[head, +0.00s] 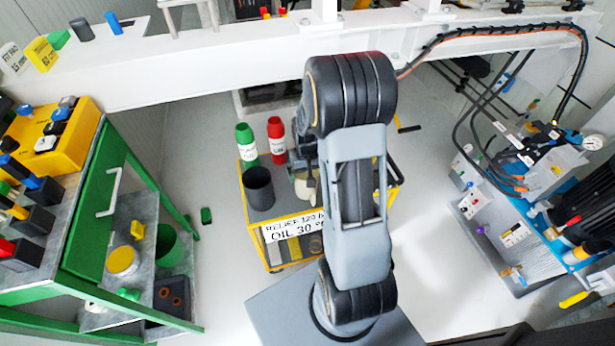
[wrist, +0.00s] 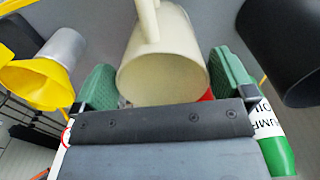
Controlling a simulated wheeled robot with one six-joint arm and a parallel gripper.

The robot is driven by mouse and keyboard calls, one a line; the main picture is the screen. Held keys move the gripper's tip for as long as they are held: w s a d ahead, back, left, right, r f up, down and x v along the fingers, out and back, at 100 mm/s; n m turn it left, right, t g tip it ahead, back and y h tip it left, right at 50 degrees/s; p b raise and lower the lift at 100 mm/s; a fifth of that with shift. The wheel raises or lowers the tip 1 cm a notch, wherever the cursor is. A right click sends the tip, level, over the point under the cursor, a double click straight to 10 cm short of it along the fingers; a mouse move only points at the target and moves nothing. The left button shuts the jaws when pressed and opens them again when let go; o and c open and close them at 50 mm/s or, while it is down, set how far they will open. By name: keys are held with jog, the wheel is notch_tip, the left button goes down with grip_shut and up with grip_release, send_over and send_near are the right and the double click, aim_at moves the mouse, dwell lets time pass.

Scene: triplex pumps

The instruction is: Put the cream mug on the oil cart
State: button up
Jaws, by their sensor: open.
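The cream mug (wrist: 165,70) is between the two green finger pads of my gripper (wrist: 166,82) in the wrist view, its handle toward the top of the picture. The jaws are open, with the pads close on both sides of the mug; I cannot tell if either touches. In the head view the mug (head: 306,188) shows only in part beside my arm, over the grey top of the yellow oil cart (head: 262,216). My arm hides part of the cart. The mug appears to stand on the cart; its contact with the top is hidden.
On the cart, a dark cup (head: 258,188), a green bottle (head: 246,145) and a red bottle (head: 277,142) stand left of the mug. A yellow funnel (wrist: 40,82) is at left in the wrist view. A green bench (head: 85,215) and blue pump unit (head: 530,210) flank the cart.

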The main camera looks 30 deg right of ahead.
notch_tip(320, 180, up, 8)
jog(key=p, duration=0.1)
jog(key=s+a+r+n+t, duration=0.2)
jog(key=s+a+r+t, duration=0.1)
jog(key=s+a+r, duration=0.7)
jog(key=shift+s+a+r+n, duration=0.4)
jog(key=shift+s+a, duration=0.35)
jog(key=shift+a, duration=0.25)
notch_tip(320, 180, up, 12)
jog(key=p, duration=1.1)
jog(key=shift+a+t, duration=0.15)
jog(key=shift+t, duration=0.15)
jog(key=shift+s, duration=0.1)
